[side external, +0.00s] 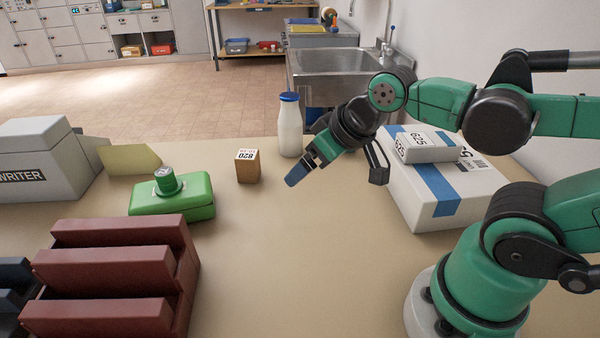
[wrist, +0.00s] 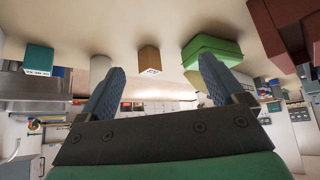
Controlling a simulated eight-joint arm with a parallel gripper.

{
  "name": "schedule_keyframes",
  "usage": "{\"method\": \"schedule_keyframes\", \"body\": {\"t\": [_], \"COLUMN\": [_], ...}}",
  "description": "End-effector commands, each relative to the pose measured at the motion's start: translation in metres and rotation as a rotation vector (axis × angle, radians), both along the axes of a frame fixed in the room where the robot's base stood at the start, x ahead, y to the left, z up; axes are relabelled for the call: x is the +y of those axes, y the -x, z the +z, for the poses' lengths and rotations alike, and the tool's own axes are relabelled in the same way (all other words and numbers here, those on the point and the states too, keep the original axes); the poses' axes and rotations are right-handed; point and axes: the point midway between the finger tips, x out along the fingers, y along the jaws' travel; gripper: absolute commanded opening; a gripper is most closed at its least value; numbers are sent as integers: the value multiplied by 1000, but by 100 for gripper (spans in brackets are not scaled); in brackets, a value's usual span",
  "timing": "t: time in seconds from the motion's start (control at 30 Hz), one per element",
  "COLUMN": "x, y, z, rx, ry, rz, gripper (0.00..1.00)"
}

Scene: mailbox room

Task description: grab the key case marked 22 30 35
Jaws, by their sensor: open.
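A teal box (wrist: 38,57) stands at the left of the wrist view, which looks upside down. It has a pale strip with small marks that I cannot read surely. In the side view it seems mostly hidden behind my wrist. I see no clear 22 30 35 on any case. A green case (side external: 172,197) with a round green piece on top lies left of centre; it also shows in the wrist view (wrist: 212,50). My gripper (side external: 337,172) is open and empty above the table, right of the small brown box (side external: 247,168). Its fingers (wrist: 160,68) spread apart in the wrist view.
A white bottle with a blue cap (side external: 289,130) stands behind my gripper. White parcels with blue tape (side external: 440,190) lie to the right. A dark red rack (side external: 110,280) fills the front left, with a grey machine (side external: 40,160) behind it. The front middle table is clear.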

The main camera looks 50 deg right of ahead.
Motion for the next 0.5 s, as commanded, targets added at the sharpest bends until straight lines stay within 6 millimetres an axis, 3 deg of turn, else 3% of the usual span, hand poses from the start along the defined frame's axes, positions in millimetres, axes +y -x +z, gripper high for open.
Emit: {"method": "schedule_keyframes", "body": {"t": [0.37,0.5], "x": [-1,-8], "y": [0,-9], "z": [0,7], "rx": [1,25], "ry": [-2,-52], "rz": [-4,-88], "gripper": [89,89]}}
